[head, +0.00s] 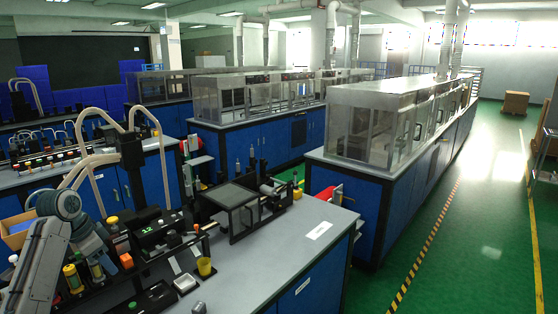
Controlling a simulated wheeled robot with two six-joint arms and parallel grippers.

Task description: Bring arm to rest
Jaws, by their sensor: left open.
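My left arm reaches in from the lower left, over the near workbench (262,262). My left gripper (106,264) points down near the bench's rack of small parts and is open. It looks empty, but at this size I cannot tell whether its fingers touch anything. An orange block (127,261) is just right of it, and a yellow-capped bottle (73,278) is to its left. My right arm and gripper are not in view.
A black device with a green display (148,232), a yellow cup (204,267), a white dish (185,283) and a clear-walled case (242,215) stand on the bench. A cardboard tray (18,234) is at the left. The bench's right part is mostly clear.

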